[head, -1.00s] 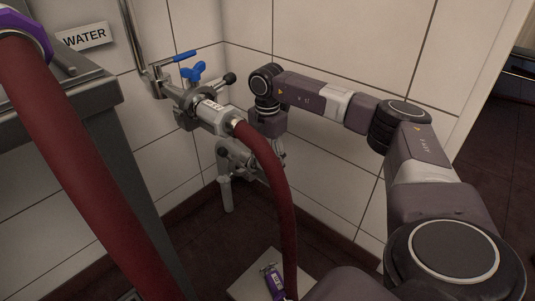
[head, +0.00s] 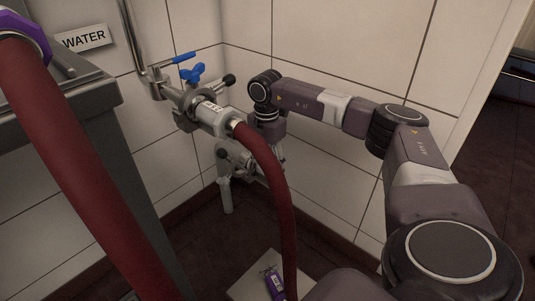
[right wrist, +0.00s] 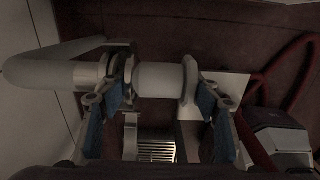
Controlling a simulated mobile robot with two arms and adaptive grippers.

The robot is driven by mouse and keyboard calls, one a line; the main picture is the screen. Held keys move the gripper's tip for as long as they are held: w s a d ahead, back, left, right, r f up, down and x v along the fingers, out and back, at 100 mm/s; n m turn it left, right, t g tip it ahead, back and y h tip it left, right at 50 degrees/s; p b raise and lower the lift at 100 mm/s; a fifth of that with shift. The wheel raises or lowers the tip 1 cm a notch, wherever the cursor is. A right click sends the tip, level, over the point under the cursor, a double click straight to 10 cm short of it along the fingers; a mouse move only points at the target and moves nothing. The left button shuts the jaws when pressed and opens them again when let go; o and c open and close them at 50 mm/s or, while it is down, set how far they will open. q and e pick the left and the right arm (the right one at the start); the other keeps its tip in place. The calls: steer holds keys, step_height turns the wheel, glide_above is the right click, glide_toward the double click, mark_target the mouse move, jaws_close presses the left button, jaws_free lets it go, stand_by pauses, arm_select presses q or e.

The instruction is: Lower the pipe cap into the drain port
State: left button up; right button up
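My right arm reaches down toward the steel pipework in the corner. In the head view its gripper (head: 262,160) is partly hidden behind the red hose. In the right wrist view the blue-padded fingers of this gripper (right wrist: 162,100) stand wide apart, with dark floor showing between the pads. A pale pipe section (right wrist: 160,80) with a flanged ring at each end lies across the finger gap. I cannot tell whether the fingers touch it. I cannot tell the pipe cap or the drain port apart from these pipe parts. My left gripper is not in view.
A red hose (head: 276,190) hangs from the metal valve fitting (head: 212,115) with blue handles (head: 193,73). A thicker red hose (head: 70,150) crosses the left. A purple-ended item (head: 275,284) lies on a pale floor plate (head: 247,287). A grate (right wrist: 157,148) shows below.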

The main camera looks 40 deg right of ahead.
mark_target(267, 164)
steer(key=shift+o, duration=1.3)
steer(key=shift+w+a+f, duration=0.2)
steer(key=shift+a+f, duration=0.05)
steer(key=shift+f, duration=0.1)
steer(key=shift+w+r, duration=0.15)
steer(key=shift+r, duration=0.25)
step_height(267, 164, up, 6)
steer(key=shift+r, duration=0.6)
steer(key=shift+s+d+r, duration=0.15)
steer(key=shift+s, duration=0.15)
steer(key=shift+s+d, duration=0.1)
